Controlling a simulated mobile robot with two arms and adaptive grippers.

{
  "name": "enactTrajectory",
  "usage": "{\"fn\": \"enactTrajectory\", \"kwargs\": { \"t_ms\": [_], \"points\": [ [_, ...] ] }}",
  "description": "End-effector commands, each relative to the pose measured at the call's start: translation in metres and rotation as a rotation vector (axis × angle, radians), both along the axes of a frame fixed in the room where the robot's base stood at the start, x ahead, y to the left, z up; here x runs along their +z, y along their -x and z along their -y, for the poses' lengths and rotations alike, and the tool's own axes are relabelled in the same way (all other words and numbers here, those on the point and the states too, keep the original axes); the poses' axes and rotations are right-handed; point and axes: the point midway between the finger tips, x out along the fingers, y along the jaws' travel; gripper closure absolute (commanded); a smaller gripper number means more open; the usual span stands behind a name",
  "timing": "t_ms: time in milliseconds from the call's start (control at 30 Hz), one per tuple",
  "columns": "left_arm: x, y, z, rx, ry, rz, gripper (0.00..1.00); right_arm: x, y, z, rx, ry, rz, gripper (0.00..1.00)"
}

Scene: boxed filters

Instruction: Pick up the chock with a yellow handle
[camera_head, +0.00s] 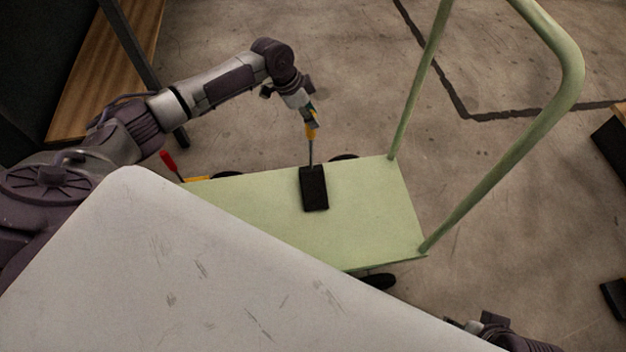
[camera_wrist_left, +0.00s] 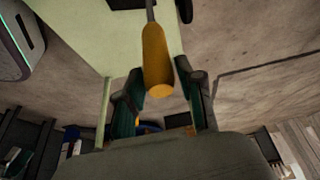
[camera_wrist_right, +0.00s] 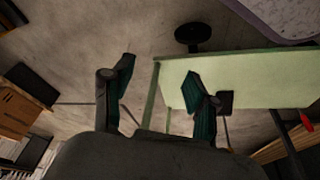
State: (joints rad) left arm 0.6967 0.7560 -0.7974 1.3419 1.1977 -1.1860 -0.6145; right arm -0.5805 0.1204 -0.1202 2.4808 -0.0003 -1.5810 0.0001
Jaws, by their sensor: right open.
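The chock with a yellow handle is a black block (camera_head: 313,189) standing on the pale green cart platform (camera_head: 375,215), with a thin rod rising to a yellow handle (camera_head: 311,132). My left gripper (camera_head: 310,112) is above the platform at the handle's upper end. In the left wrist view, the yellow handle (camera_wrist_left: 157,60) lies between the fingers, which are close against both its sides; I take them as shut on it. The block appears to rest on the platform. My right gripper (camera_wrist_right: 158,72) is open and empty, low at the right of the head view (camera_head: 465,325).
A red handle (camera_head: 168,160) and a small yellow piece (camera_head: 196,179) show at the platform's left end. The cart's green push bar (camera_head: 505,150) rises at the right. A large pale surface (camera_head: 200,270) covers the lower left. Open concrete floor lies around the cart.

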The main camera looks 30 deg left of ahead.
Motion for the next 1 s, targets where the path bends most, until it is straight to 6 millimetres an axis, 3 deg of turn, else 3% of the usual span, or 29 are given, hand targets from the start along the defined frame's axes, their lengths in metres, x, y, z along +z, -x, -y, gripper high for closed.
{"fn": "enactTrajectory", "kwargs": {
  "t_ms": [33, 200, 600, 867, 1000],
  "points": [
    [0.0, 0.0, 0.0, 0.0, 0.0, 0.0, 0.76, 0.0, 0.0, 0.0, 0.0, 0.0, 0.0, 0.41],
    [0.0, 0.0, 0.0, 0.0, 0.0, 0.0, 1.0, 0.0, 0.0, 0.0, 0.0, 0.0, 0.0, 0.41],
    [0.006, -0.001, 0.0, 0.001, 0.003, 0.004, 1.0, 0.001, 0.0, 0.0, 0.0, 0.0, 0.0, 0.41],
    [0.027, -0.002, 0.0, 0.0, 0.004, 0.007, 1.0, 0.008, 0.0, 0.0, 0.0, 0.0, 0.0, 0.41],
    [0.036, -0.002, 0.0, 0.001, 0.004, 0.005, 1.0, -0.006, -0.006, -0.001, -0.001, -0.001, -0.007, 0.41]
  ]
}}
